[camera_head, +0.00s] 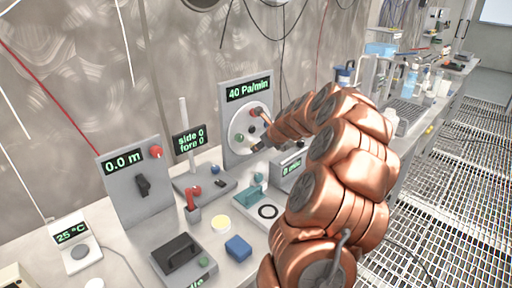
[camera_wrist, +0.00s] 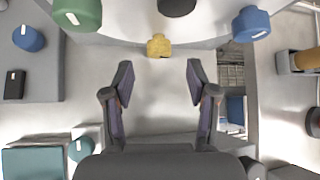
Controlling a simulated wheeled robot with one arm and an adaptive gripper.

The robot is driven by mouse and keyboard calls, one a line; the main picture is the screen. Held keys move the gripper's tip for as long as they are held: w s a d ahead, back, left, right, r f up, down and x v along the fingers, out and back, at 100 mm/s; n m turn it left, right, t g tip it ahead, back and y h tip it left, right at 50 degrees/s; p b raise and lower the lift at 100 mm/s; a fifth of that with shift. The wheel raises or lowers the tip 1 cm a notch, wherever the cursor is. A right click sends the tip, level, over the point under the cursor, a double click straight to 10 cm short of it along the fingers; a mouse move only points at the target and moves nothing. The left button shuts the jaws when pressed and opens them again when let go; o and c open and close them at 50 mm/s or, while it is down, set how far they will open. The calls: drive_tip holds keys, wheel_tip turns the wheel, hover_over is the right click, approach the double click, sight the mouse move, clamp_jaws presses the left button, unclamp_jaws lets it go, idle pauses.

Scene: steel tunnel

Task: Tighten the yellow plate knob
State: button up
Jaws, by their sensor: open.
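The yellow plate knob (camera_wrist: 159,46) shows in the wrist view at the lower edge of a pale round plate (camera_wrist: 125,30). My gripper (camera_wrist: 160,72) is open and empty. The knob lies just beyond the fingertips, roughly centred between them, and no finger appears to touch it. In the head view, the plate (camera_head: 247,122) is on an upright grey panel reading "40 Pa/min", and my gripper (camera_head: 261,145) is by its lower right edge. I cannot make out the yellow knob there.
A green knob (camera_wrist: 80,14), a black knob (camera_wrist: 177,5) and a blue knob (camera_wrist: 251,24) surround the yellow one. Below the panel, a small display box (camera_head: 290,168) and a teal fixture (camera_head: 253,191) stand on the crowded bench. A "side/fore" display (camera_head: 188,140) stands left.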

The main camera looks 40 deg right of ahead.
drive_tip(key=shift+x, duration=2.35)
drive_tip(key=shift+a, duration=0.1)
drive_tip(key=shift+c, duration=0.4)
clamp_jaws()
